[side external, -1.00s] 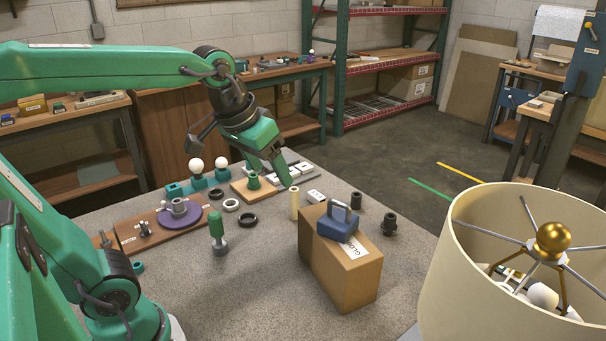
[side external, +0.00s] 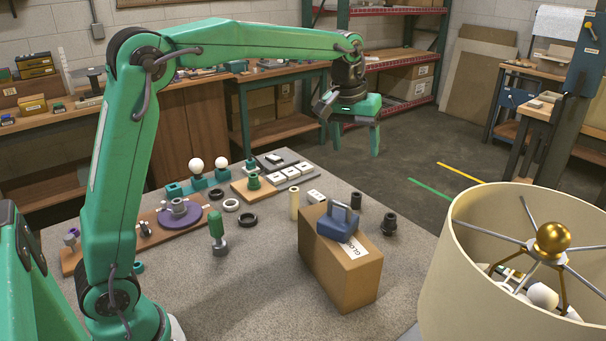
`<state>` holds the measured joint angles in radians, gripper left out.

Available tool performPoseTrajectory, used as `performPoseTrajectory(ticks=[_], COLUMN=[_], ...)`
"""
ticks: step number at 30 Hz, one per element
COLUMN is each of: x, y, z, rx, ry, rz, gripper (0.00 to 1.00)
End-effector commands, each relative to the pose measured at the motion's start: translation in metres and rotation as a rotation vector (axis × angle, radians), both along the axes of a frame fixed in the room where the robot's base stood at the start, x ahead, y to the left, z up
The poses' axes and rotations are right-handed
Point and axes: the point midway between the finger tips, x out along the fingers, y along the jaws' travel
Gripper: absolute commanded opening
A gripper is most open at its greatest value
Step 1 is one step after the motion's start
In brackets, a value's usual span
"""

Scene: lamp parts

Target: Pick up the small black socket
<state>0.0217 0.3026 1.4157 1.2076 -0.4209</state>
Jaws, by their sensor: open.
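Two small black socket-like parts stand on the grey table right of the cardboard box. One is a plain dark cylinder (side external: 356,200) close behind the box. The other is a black stepped socket (side external: 389,223) with a wider collar, nearer the table's right edge. I cannot tell which one the task names. My gripper (side external: 355,145) is open and empty, with its green fingers spread and pointing down. In the picture it is well above both black parts and touches neither.
The cardboard box (side external: 345,272) with a blue padlock-like block (side external: 338,222) on top stands just left of both parts. A cream tube (side external: 294,204) stands behind it. A large lampshade (side external: 480,270) fills the front right. The table's front middle is clear.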

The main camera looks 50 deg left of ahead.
Motion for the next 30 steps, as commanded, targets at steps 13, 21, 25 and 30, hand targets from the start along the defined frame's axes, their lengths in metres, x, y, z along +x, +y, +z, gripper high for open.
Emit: performPoseTrajectory(ticks=[13, 21, 25, 30], x=[0.080, 0.116, 0.129, 0.141], y=[-0.006, -0.010, -0.012, -0.013], z=[-0.062, -0.111, -0.137, -0.168], rx=[-0.020, -0.027, -0.029, -0.029], ry=[0.090, 0.142, 0.167, 0.195], rz=[0.123, 0.197, 0.235, 0.276], gripper=[0.67, 0.67, 0.67, 0.67])
